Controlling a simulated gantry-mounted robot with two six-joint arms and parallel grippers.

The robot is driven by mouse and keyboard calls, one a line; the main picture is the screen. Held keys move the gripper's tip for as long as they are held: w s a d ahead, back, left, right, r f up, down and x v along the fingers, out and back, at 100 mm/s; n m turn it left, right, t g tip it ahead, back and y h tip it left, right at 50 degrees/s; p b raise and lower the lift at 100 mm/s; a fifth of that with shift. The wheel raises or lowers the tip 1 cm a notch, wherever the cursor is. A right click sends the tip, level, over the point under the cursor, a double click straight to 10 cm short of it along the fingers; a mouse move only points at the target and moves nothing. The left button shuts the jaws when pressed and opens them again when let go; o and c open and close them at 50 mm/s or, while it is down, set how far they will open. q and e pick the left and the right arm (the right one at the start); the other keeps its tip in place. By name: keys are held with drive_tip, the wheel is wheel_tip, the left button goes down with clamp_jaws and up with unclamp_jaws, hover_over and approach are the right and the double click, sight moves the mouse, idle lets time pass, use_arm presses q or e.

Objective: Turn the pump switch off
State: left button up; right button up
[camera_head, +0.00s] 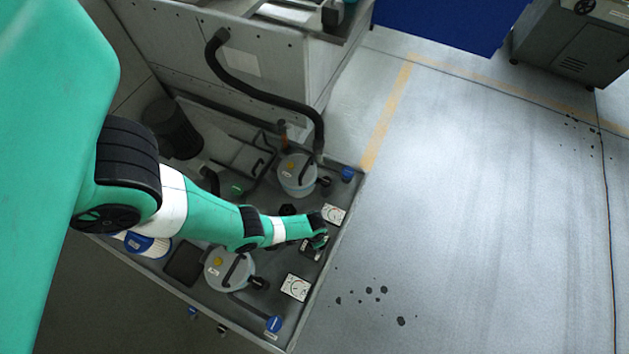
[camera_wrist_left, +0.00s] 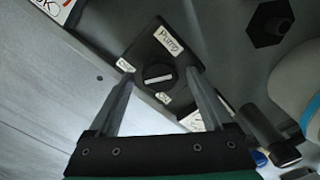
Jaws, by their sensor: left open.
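The pump switch (camera_wrist_left: 158,76) is a round black knob with a white line, on a black plate labelled "Pump". In the left wrist view the line lies nearly level, tilted slightly. Two smaller labels sit at the plate's left and lower edges; their text is hard to read. My left gripper (camera_wrist_left: 157,80) is open, one finger on each side of the knob; I cannot tell whether they touch it. In the head view my left gripper (camera_head: 318,238) is over the switch plate (camera_head: 309,250), which it partly hides. My right gripper is in neither view.
White gauges (camera_head: 295,287) lie on both sides of the switch. Two grey canisters with handles, one near (camera_head: 215,270) and one farther back (camera_head: 298,175), stand on the tray. A black hose (camera_head: 262,93) arches behind. The floor (camera_head: 480,220) to the right is clear.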

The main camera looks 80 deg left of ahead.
use_arm(q)
drive_tip(key=shift+r, duration=0.1)
wheel_tip(320, 180, up, 11)
drive_tip(key=p, duration=1.1)
drive_tip(key=shift+r, duration=0.2)
